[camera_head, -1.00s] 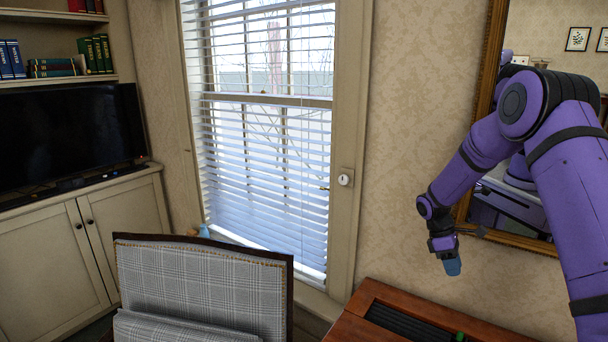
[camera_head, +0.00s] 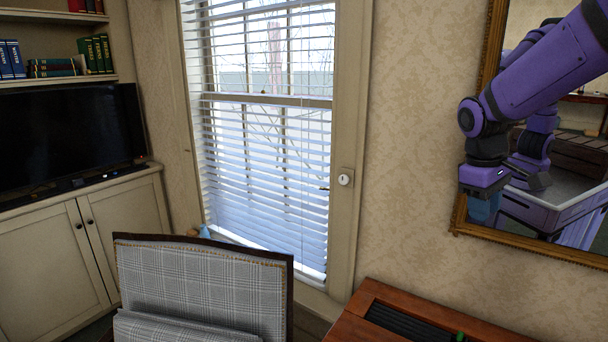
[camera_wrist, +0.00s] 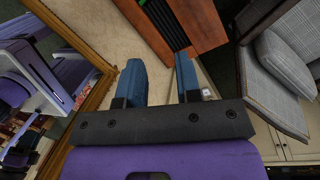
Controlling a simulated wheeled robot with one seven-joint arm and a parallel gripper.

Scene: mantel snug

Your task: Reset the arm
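My purple arm reaches in from the upper right in the head view, in front of the mirror. My gripper (camera_head: 484,208) hangs at its end with blue fingers pointing down, in front of the mirror's left edge. In the wrist view my gripper (camera_wrist: 160,82) shows two blue fingers spread apart with nothing between them. The wooden desk (camera_wrist: 198,22) and bare wall lie beyond the fingertips.
The gilt-framed mirror (camera_head: 458,212) is close beside my gripper. The wooden desk (camera_head: 352,325) stands below. A plaid chair (camera_head: 200,285) stands before the window (camera_head: 265,150). A television (camera_head: 70,135) sits on a cabinet (camera_head: 40,255) at left. The wall left of the mirror is clear.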

